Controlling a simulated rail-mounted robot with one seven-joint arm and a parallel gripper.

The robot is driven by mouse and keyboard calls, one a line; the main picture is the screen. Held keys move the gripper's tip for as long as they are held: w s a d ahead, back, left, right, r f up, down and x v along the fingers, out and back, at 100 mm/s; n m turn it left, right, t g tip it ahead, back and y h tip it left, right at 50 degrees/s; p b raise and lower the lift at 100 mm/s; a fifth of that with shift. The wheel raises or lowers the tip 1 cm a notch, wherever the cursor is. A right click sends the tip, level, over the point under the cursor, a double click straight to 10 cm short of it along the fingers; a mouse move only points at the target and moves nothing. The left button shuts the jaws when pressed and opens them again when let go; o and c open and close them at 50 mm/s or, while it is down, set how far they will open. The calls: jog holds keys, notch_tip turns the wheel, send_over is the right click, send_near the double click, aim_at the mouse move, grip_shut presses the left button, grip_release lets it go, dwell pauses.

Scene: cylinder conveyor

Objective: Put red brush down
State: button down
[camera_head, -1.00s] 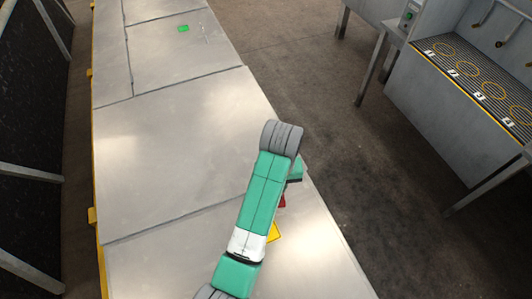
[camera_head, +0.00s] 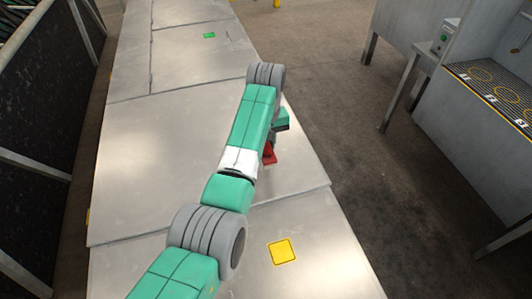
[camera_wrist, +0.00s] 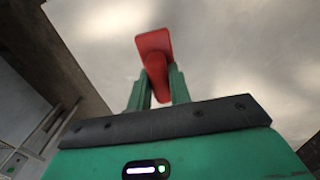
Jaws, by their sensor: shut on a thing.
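The red brush (camera_wrist: 155,52) is held between the two green fingers of my gripper (camera_wrist: 158,88) in the wrist view. Its wide flat end points away from the gripper, and its narrower part sits between the fingers. In the head view a part of the red brush (camera_head: 269,155) shows just right of my arm, over the right side of the metal table. My arm hides most of my gripper there. I cannot tell whether the brush touches the metal surface. A yellow square (camera_head: 283,252) and a green square (camera_head: 209,35) lie flat on the table.
The long metal table (camera_head: 150,150) is clear left of my arm. Its right edge is close to the brush, with bare floor (camera_head: 370,190) beyond. A grey workstation (camera_head: 470,110) with yellow rings stands at the right. A dark panel (camera_head: 40,120) stands at the left.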

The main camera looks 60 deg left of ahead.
jog(key=shift+w+a+f+b, duration=0.1)
jog(key=shift+w+a+b, duration=0.15)
jog(key=shift+a, duration=0.25)
jog(key=shift+w+a+f+b, duration=0.1)
jog(key=shift+w+a+b, duration=0.15)
jog(key=shift+a, duration=0.25)
notch_tip(320, 180, down, 4)
jog(key=shift+s+r+b, duration=0.1)
jog(key=shift+r+b, duration=0.05)
jog(key=shift+b, duration=0.5)
jog(key=shift+r, duration=0.1)
jog(key=c, duration=1.3)
grip_release()
notch_tip(320, 180, up, 12)
jog(key=p, duration=0.3)
